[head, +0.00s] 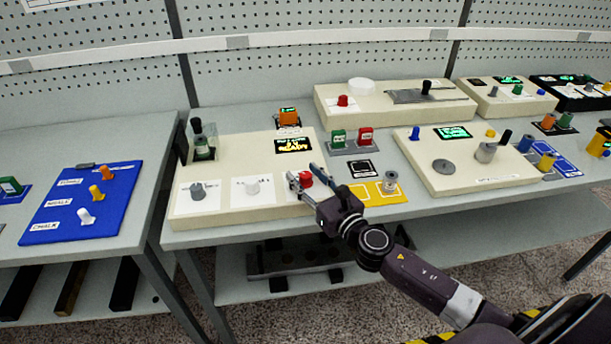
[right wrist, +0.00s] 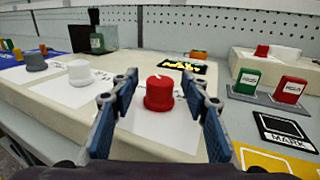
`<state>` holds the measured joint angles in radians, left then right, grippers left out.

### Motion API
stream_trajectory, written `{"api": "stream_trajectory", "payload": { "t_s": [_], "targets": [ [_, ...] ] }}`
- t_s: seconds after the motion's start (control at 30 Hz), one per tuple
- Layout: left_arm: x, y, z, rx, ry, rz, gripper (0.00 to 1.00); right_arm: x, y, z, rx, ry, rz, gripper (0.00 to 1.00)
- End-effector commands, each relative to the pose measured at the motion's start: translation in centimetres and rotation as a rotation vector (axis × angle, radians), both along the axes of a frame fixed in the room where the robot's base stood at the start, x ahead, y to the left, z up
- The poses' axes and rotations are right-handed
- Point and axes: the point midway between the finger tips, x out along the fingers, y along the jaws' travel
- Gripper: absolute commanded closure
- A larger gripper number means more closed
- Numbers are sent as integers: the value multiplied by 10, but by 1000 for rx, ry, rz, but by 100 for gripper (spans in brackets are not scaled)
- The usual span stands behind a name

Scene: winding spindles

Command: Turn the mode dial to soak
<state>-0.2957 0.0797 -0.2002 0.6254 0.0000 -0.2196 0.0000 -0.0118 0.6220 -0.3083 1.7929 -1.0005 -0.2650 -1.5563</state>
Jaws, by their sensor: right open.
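A red dial (head: 306,179) stands at the right front of a cream panel (head: 240,210). In the right wrist view the red dial (right wrist: 159,93) has a pale pointer mark on top and stands on a white plate. My right gripper (head: 299,182) is open, with its fingers (right wrist: 160,102) on either side of the red dial and gaps showing. A white dial (head: 252,185) and a grey dial (head: 197,190) stand to its left on the same panel. The dial labels are too small to read. My left gripper is not in view.
A lit display (head: 293,145) sits behind the red dial. Green (head: 339,137) and red (head: 365,135) tagged blocks stand on a grey base to the right. A yellow mat (head: 372,193) lies beside the panel. A blue board (head: 80,205) lies on the left table.

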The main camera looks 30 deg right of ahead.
Motion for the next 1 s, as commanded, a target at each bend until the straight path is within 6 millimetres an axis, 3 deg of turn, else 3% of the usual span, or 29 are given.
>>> {"api": "stream_trajectory", "payload": {
  "t_s": [0.07, 0.43, 0.73, 1.0],
  "targets": [
    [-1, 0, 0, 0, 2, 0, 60, 0, 0, 0, 0, 0, 0, 59],
    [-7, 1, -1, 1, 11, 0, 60, 0, 0, 0, 0, 0, 0, 100],
    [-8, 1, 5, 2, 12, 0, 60, 0, 1, 2, 3, -1, -39, 100],
    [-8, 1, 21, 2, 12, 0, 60, 0, 2, 4, 8, 1, -202, 100]
  ]
}}
